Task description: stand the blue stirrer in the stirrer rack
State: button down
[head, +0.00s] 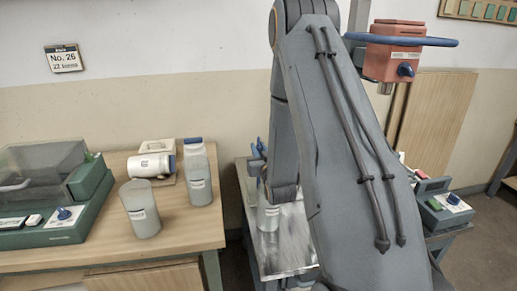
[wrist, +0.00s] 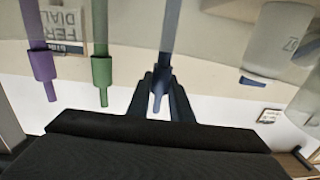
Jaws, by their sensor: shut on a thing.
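In the wrist view, which looks upside down, the blue stirrer (wrist: 168,40) runs from the top edge down between my fingers. My gripper (wrist: 160,90) is shut on its darker, thicker end. A purple stirrer (wrist: 42,66) and a green stirrer (wrist: 102,70) show to its left, apart from it. Their far ends run out of the picture. I cannot make out the stirrer rack in either view. In the head view my arm covers the middle, and my gripper is mostly hidden behind it.
A wooden table (head: 190,238) at left holds a grey cup (head: 140,208), another grey container (head: 197,182), a white jar lying on its side (head: 150,165) and a green machine (head: 60,215). A metal-topped stand (head: 285,245) is partly behind my arm. An orange device (head: 393,55) is at upper right.

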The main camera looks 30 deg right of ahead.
jog(key=shift+r, duration=0.1)
jog(key=c, duration=1.5)
grip_release()
jog(key=b+v, duration=0.1)
jog(key=v, duration=0.6)
jog(key=shift+s+a+b, duration=0.1)
jog(key=shift+s+b, duration=0.25)
jog(key=shift+s, duration=0.05)
jog(key=shift+r, duration=0.15)
